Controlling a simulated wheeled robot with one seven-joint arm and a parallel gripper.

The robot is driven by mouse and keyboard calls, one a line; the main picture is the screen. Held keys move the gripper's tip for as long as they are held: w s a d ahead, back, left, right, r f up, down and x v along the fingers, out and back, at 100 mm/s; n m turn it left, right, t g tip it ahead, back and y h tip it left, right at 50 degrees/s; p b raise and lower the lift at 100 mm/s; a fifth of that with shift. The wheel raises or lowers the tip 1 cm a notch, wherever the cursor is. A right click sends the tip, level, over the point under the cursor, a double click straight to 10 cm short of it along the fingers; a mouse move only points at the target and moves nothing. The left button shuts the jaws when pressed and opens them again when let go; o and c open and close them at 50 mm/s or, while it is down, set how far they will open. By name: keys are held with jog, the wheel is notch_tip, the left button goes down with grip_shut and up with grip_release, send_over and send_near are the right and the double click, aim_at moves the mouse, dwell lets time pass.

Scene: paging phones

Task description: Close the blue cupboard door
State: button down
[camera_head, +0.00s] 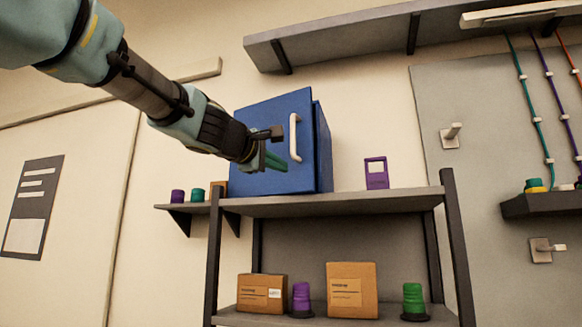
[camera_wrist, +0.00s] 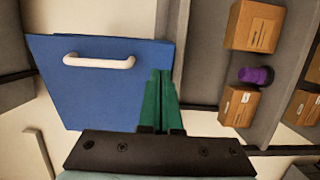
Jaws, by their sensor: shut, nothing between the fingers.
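The blue cupboard (camera_head: 322,150) stands on the top of a grey shelf unit. Its door (camera_head: 265,130) has a white upright handle (camera_head: 294,138) near the right edge. My gripper (camera_head: 276,161) is in front of the door, left of the handle and lower. In the wrist view the green fingers (camera_wrist: 160,95) are together and empty beside the edge of the blue panel (camera_wrist: 95,95), with the handle (camera_wrist: 98,61) clear of them.
The shelf unit (camera_head: 340,205) bears a purple device (camera_head: 376,173) right of the cupboard. Cardboard boxes (camera_head: 352,290), a purple item (camera_head: 301,299) and a green one (camera_head: 413,300) stand on the lower shelf. A grey overhead shelf (camera_head: 350,45) runs above.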

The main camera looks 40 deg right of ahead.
aim_at(309, 179)
jog(key=p+x, duration=0.4)
jog(key=x, duration=0.8)
